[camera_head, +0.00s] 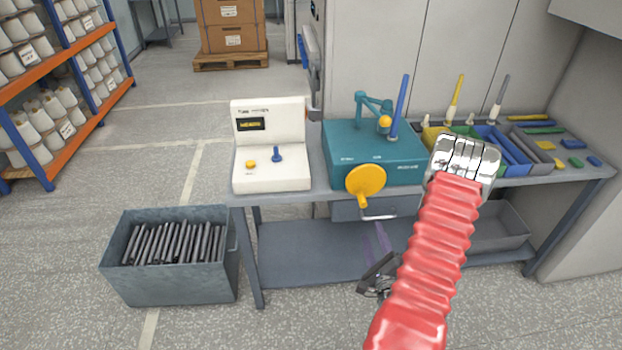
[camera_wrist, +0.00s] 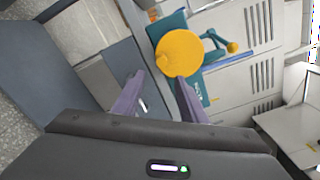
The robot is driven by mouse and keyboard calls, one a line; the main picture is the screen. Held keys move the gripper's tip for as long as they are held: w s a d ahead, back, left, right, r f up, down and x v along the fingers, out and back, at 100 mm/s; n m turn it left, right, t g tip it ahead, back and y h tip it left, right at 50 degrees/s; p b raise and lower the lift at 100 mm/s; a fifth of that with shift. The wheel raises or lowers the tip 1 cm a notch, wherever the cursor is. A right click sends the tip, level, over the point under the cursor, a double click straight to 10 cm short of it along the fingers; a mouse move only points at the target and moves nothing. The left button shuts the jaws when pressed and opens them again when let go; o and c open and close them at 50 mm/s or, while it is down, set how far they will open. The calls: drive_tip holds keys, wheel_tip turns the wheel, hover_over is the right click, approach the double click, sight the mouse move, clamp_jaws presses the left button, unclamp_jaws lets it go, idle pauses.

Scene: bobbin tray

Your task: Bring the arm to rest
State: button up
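My arm shows in the camera_head view as a red ribbed sleeve with a pale metal joint, in front of the workbench (camera_head: 300,222). My gripper (camera_head: 377,238) hangs low at the bench's front, below the drawer handle (camera_head: 380,217), partly hidden by the sleeve. In the camera_wrist view its two purple fingers (camera_wrist: 159,92) stand apart with nothing held between them. The teal winder (camera_head: 340,160) on the bench has a yellow handwheel (camera_head: 365,180). The wheel also shows beyond the fingers in the camera_wrist view (camera_wrist: 180,53). I cannot tell the gap from the gripper to the drawer.
A white control box (camera_head: 270,150) stands left on the bench. Colored trays (camera_head: 500,150) and upright rods are on the right. A grey bin (camera_head: 170,285) of dark rods is on the floor at left. A cone rack (camera_head: 60,165) stands farther left. The floor between is clear.

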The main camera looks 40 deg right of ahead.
drive_tip(key=s+a+f+n+g+y, duration=0.2)
drive_tip(key=s+f+n+g+y, duration=0.1)
drive_tip(key=f+n+g, duration=0.3)
drive_tip(key=s+a+f+n+g+y, duration=0.2)
drive_tip(key=s+f+n+g+y, duration=0.15)
drive_tip(key=f+n, duration=0.4)
drive_tip(key=a+r+n+y, duration=0.1)
drive_tip(key=a+r+n, duration=0.7)
drive_tip(key=a+r, duration=0.8)
drive_tip(key=w+a+r+n+y, duration=0.1)
drive_tip(key=a+r+n, duration=0.8)
drive_tip(key=a+r, duration=0.8)
wheel_tip(320, 180, up, 8)
drive_tip(key=shift+w+f+y, duration=0.1)
drive_tip(key=shift+w+y, duration=0.05)
drive_tip(key=shift+y, duration=0.2)
